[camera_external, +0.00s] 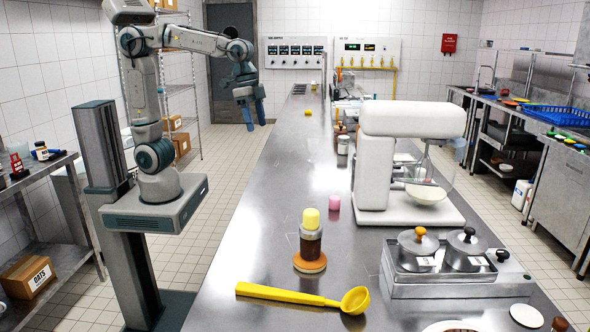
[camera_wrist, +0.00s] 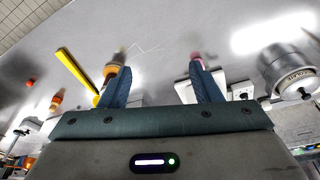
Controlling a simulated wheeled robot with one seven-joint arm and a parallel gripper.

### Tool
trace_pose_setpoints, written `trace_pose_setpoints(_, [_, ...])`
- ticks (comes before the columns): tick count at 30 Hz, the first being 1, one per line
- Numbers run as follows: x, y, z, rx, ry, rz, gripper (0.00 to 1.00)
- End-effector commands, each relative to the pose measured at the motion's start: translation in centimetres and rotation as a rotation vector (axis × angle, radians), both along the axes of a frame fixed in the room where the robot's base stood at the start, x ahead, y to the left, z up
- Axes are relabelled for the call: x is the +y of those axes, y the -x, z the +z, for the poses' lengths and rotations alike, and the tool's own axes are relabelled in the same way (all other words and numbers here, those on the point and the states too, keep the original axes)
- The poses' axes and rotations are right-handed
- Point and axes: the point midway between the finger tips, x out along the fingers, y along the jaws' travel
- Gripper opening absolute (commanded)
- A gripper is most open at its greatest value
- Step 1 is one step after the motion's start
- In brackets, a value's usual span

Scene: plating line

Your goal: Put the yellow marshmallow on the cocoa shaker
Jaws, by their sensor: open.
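The cocoa shaker (camera_external: 311,246) is a dark brown cylinder standing upright on an orange disc (camera_external: 310,263) on the steel counter. A yellow rounded piece (camera_external: 311,218), which looks like the yellow marshmallow, sits upright on top of it. I cannot tell whether the paler band beneath is the shaker's cap. In the wrist view, the shaker area shows partly hidden behind the left finger. My gripper (camera_external: 254,114) hangs at the counter's far left side, well away from the shaker and higher. In the wrist view, its two blue fingers (camera_wrist: 158,68) are apart with nothing between them.
A pink marshmallow (camera_external: 334,202) stands behind the shaker, near a white stand mixer (camera_external: 377,165). A yellow ladle (camera_external: 285,295) lies in front. A rack with two lidded pots (camera_external: 418,250) is at right. A small yellow item (camera_external: 308,113) lies farther back. The counter's left side is clear.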

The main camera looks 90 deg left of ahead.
Motion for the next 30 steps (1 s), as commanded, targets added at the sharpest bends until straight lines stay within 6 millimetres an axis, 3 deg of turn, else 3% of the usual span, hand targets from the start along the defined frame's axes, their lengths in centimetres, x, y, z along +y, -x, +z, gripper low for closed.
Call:
trace_pose_setpoints(1, [1.1, 2.1, -0.6, -0.013, 0.002, 0.043, 0.58])
trace_pose_setpoints(6, [3.6, 8.2, -3.6, -0.052, 0.006, 0.185, 0.58])
trace_pose_setpoints(12, [5.2, 13.3, -7.0, -0.087, 0.002, 0.301, 0.58])
trace_pose_setpoints(18, [5.7, 15.0, -8.5, -0.098, 0.001, 0.343, 0.58])
trace_pose_setpoints(30, [5.7, 15.0, -8.5, -0.098, 0.001, 0.342, 0.58])
